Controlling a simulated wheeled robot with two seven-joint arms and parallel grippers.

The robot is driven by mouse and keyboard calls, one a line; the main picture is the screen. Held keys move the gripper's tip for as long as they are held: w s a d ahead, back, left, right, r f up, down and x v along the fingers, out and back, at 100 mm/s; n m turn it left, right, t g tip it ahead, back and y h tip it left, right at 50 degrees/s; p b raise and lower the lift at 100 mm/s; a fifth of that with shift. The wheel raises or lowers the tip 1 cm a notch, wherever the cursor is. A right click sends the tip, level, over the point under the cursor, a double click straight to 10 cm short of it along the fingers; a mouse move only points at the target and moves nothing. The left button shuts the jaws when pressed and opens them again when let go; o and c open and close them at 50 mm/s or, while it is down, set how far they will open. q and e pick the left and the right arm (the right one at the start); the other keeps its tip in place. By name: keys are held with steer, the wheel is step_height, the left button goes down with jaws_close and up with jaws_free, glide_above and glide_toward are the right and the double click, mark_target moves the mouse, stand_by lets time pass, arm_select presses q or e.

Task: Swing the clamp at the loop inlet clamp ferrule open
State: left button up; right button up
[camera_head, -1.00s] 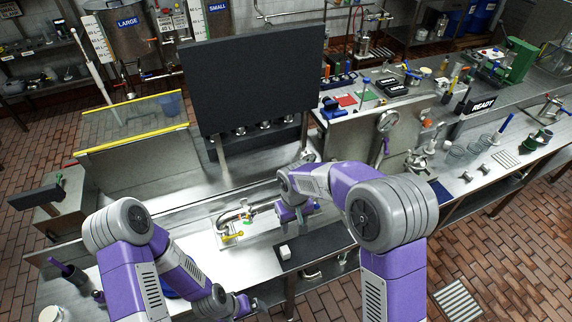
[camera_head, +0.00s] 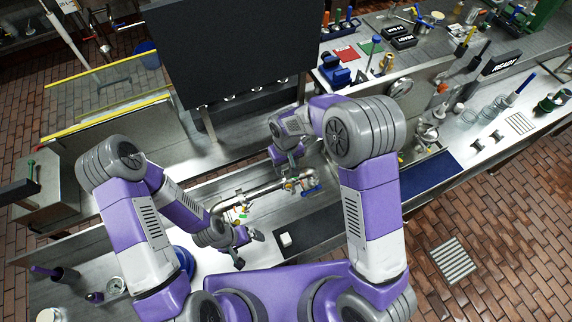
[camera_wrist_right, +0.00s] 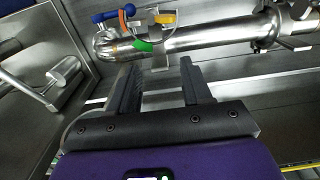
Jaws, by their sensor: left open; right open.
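A steel loop pipe (camera_head: 262,194) runs over the bench trough, with an elbow at its left end in the head view. In the right wrist view the pipe (camera_wrist_right: 215,36) crosses the top, with a clamp fitting (camera_wrist_right: 268,27) at its right. I cannot tell whether that clamp is the loop inlet one or whether it is shut. Blue, green and yellow handles (camera_wrist_right: 143,46) sit at the pipe's left end there. My right gripper (camera_wrist_right: 157,80) is open and empty, its fingers pointing toward the pipe, apart from the clamp. My left gripper (camera_head: 246,250) is open near the elbow, apart from it.
A large dark panel (camera_head: 235,50) stands behind the trough. A small white block (camera_head: 286,240) lies on the dark strip in front. Steel walls (camera_wrist_right: 75,35) border the trough at the wrist view's left. A blue mat (camera_head: 430,174) lies at right.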

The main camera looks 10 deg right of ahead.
steer(key=shift+f, duration=0.9)
jaws_close()
